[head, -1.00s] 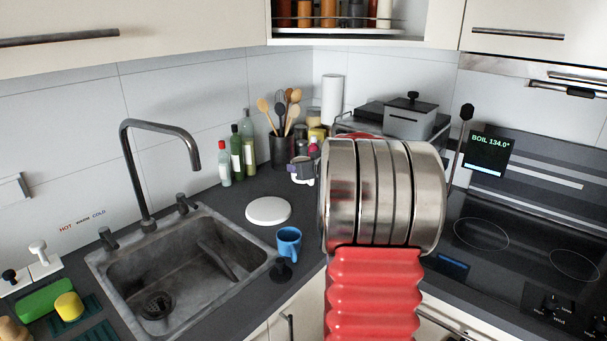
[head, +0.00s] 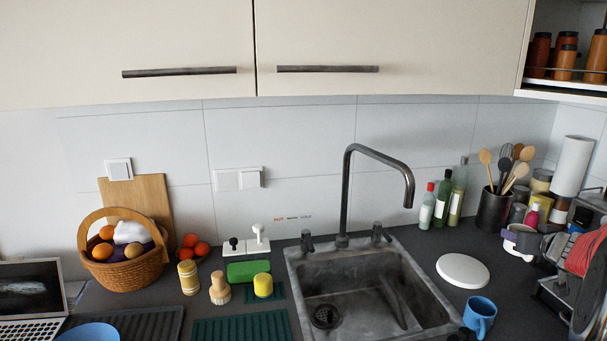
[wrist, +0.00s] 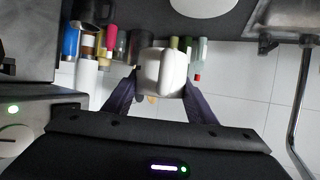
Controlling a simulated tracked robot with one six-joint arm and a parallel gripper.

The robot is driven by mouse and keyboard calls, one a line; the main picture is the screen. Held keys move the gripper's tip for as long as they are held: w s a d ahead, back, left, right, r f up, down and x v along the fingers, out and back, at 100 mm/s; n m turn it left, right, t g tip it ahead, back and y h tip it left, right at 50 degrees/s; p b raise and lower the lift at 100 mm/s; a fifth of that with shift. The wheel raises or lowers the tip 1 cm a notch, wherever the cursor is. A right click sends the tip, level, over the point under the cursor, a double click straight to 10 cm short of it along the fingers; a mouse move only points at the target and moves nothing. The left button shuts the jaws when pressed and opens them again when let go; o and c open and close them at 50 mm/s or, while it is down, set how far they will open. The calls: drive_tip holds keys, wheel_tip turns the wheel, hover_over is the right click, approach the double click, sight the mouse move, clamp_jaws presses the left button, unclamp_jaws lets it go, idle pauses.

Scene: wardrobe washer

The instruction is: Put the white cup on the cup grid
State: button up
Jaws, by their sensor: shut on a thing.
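The white cup (wrist: 162,72) is between the two dark purple fingers of my gripper (wrist: 160,95) in the wrist view, and the gripper is shut on it. In the head view the white cup (head: 513,246) shows small at the right, partly hidden by my gripper (head: 520,236), in front of the bottles and jars. A dark ridged rack (head: 135,325) and a teal ridged mat (head: 240,329) lie on the counter left of the sink; I cannot tell which is the cup grid.
The sink (head: 362,285) with its tall tap (head: 347,190) lies between the cup and the ridged mats. A blue mug (head: 480,316) and white round plate (head: 463,270) stand right of the sink. A sponge (head: 248,271), brush (head: 219,290) and fruit basket (head: 125,265) are at left.

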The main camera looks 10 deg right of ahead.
drive_tip(key=shift+w+r, duration=0.1)
drive_tip(key=shift+r, duration=0.05)
drive_tip(key=shift+a+f+n+y, duration=0.3)
drive_tip(key=shift+a+f, duration=0.3)
drive_tip(key=shift+f, duration=0.15)
drive_tip(key=w+a+f+n+y, duration=0.1)
drive_tip(key=a+f, duration=0.3)
drive_tip(key=a, duration=1.1)
drive_tip(key=w+a+f+n+y, duration=0.1)
drive_tip(key=a+f, duration=0.4)
drive_tip(key=a, duration=1.1)
drive_tip(key=w+a+f+n+t+y, duration=0.1)
drive_tip(key=a+f, duration=0.4)
drive_tip(key=a, duration=1.1)
drive_tip(key=shift+w+a+n+y, duration=0.25)
drive_tip(key=shift+n+y, duration=0.15)
drive_tip(key=shift+y, duration=0.3)
drive_tip(key=shift+d, duration=0.1)
